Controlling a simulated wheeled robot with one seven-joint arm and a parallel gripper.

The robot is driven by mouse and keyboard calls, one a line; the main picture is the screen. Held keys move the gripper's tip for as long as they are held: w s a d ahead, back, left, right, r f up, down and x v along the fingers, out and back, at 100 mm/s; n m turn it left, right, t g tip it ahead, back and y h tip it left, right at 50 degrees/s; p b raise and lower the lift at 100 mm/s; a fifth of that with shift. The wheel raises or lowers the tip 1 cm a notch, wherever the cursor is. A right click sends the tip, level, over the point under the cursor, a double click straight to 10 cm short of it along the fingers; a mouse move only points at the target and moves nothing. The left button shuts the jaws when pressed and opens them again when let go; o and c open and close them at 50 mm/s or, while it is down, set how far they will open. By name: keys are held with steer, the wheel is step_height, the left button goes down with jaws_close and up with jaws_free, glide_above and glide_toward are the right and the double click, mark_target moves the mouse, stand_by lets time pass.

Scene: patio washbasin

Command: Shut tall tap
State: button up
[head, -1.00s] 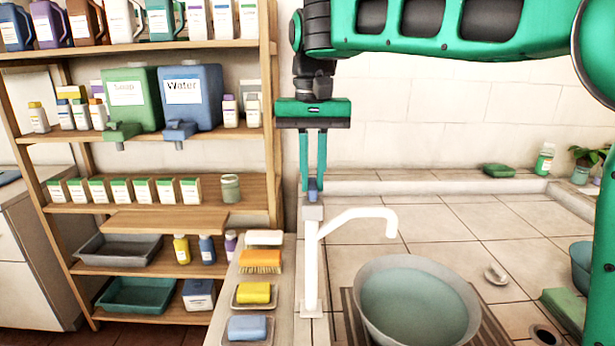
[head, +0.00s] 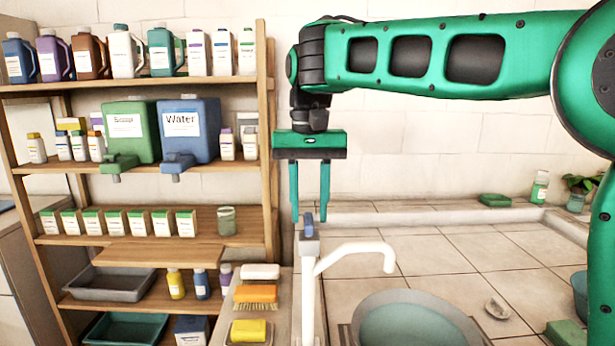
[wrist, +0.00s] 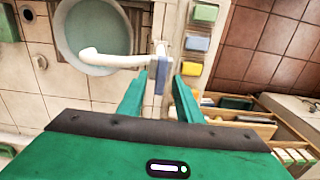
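The tall tap (head: 309,290) is white, with an upright post and a spout that bends right over the basin (head: 415,308). A blue lever (head: 309,226) stands on top of its post. My gripper (head: 309,219) points straight down above the post, with its fingers apart. The fingertips are level with the upper part of the lever, one on each side. In the wrist view the blue lever (wrist: 160,74) shows between the open fingertips, with gaps beside it. I see no stream from the spout.
A wooden shelf rack (head: 268,150) with bottles and jugs stands close on the left. Soaps and a brush (head: 255,293) lie on the ledge left of the tap. A green block (head: 495,200) and a bottle (head: 539,187) are far right.

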mark_target(310, 217)
step_height(310, 217, up, 10)
steer(key=shift+f, duration=0.15)
stand_by(0.4)
steer(key=shift+w, duration=0.1)
steer(key=s+d+f+m, duration=0.1)
steer(key=s+d+f, duration=0.25)
steer(key=d, duration=0.55)
steer(key=s+d+f+m, duration=0.15)
steer(key=d+f, duration=0.35)
steer(key=d, duration=0.5)
steer(key=s+d+f+m, duration=0.1)
steer(key=s+d+f, duration=0.3)
steer(key=d, duration=0.5)
steer(key=s+d+f+m, duration=0.1)
steer(key=s+d+f, duration=0.3)
steer(key=s+f, duration=0.5)
steer(key=s+d+f+m, duration=0.1)
steer(key=s+d+f, duration=0.3)
steer(key=s+f, duration=0.5)
steer(key=shift+s+d, duration=0.4)
steer(key=shift+s, duration=0.3)
steer(key=shift+r, duration=0.1)
